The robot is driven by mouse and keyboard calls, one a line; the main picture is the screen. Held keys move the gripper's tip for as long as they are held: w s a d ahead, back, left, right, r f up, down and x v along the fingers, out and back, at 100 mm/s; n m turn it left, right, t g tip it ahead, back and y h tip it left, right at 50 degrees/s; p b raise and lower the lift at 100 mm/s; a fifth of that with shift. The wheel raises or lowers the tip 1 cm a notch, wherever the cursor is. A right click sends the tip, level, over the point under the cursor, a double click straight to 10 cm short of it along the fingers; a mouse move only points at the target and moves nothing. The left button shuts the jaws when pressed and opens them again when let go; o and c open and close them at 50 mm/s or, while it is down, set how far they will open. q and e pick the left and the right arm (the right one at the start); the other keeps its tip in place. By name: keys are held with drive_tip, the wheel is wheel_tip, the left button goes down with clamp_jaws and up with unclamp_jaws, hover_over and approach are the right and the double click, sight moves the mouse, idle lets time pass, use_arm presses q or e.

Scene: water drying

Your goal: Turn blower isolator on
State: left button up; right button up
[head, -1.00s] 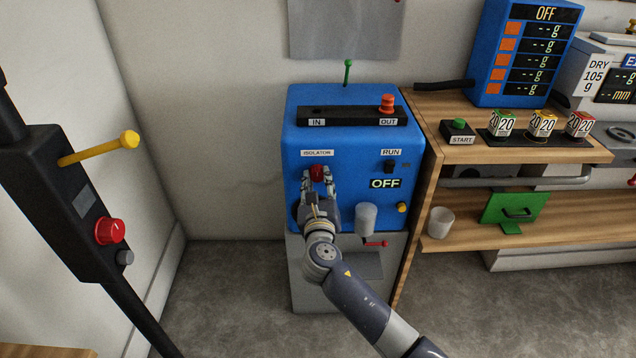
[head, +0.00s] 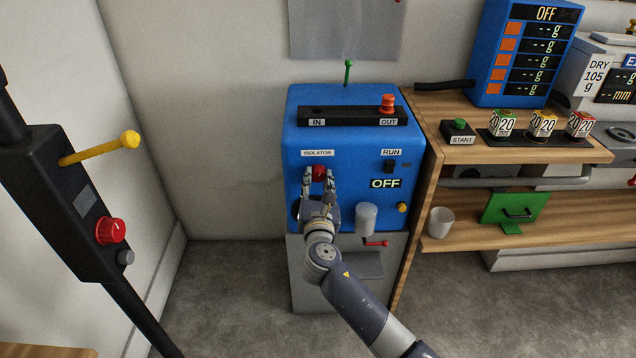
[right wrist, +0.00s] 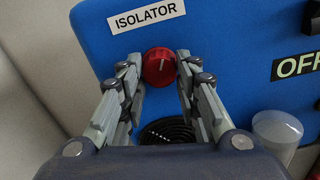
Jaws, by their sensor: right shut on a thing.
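The blower is a blue cabinet (head: 345,100) on a grey base. Its red isolator knob (head: 319,171) sits below the ISOLATOR label (head: 317,153). My right gripper (head: 319,176) is at the knob, its fingers shut on the knob from either side. In the right wrist view the red knob (right wrist: 159,67) shows between the fingertips, with a pale mark on its face. The display (head: 385,183) reads OFF. My left gripper is not in view.
A black RUN switch (head: 389,166) and a clear cup (head: 366,218) are right of my right gripper. A red-handled tap (head: 376,243) is below. A wooden bench (head: 430,140) stands to the right. A black post box with another red knob (head: 110,230) is at left.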

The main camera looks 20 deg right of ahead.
drive_tip(key=shift+m, duration=1)
drive_tip(key=m+b, duration=0.1)
drive_tip(key=m, duration=0.1)
drive_tip(key=shift+m, duration=0.3)
drive_tip(key=m+b, duration=0.1)
drive_tip(key=m, duration=0.5)
drive_tip(key=shift+a+b, duration=0.15)
drive_tip(key=shift+b, duration=0.25)
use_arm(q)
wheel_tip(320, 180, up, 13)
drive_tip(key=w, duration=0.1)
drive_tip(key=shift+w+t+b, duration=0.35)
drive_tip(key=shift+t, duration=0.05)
use_arm(e)
drive_tip(key=shift+r+m, duration=0.1)
drive_tip(key=shift+m, duration=1.1)
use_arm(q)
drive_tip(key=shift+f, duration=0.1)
use_arm(e)
drive_tip(key=o, duration=1.1)
